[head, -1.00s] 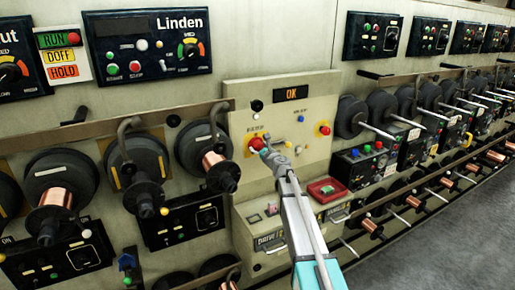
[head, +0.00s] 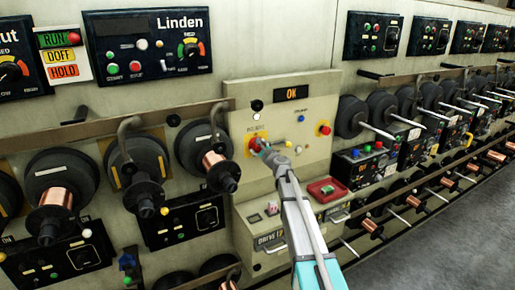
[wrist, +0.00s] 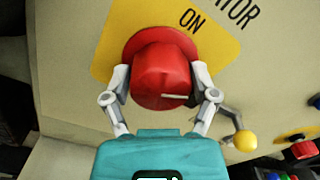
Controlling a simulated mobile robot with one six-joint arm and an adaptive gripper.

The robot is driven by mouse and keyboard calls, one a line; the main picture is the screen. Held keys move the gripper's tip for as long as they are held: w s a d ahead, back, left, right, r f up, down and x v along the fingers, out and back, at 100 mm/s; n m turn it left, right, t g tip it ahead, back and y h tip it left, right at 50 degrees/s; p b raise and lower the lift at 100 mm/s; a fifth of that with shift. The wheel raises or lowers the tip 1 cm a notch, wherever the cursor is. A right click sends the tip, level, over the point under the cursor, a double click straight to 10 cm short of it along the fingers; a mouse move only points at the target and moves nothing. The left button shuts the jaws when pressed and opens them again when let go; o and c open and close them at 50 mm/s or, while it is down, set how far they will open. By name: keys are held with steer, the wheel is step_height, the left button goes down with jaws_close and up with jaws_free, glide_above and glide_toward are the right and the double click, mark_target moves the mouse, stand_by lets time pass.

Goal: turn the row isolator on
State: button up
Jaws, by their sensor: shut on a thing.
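The row isolator is a red round knob (wrist: 160,75) on a yellow plate (wrist: 222,45) marked ON, with part of a word ending "TOR" beside it in the wrist view. A short pale mark shows on the knob's lower right, away from the ON label. My gripper (wrist: 161,92) has one finger on each side of the knob and is shut on it. In the head view the isolator's red knob (head: 251,145) sits at the left of the beige control panel (head: 295,165), partly hidden by my gripper (head: 262,148).
A lever with a yellow ball (wrist: 245,140) stands close to my right finger in the wrist view. A red button on yellow (head: 324,129) is at the panel's right. A red tray (head: 327,190) sits on the ledge below. Spools flank the panel.

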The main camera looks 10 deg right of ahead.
steer(key=n, duration=0.6)
steer(key=shift+a+f, duration=0.1)
steer(key=n, duration=0.7)
steer(key=shift+s, duration=0.1)
stand_by(0.3)
steer(key=o, duration=1)
steer(key=v, duration=1.2)
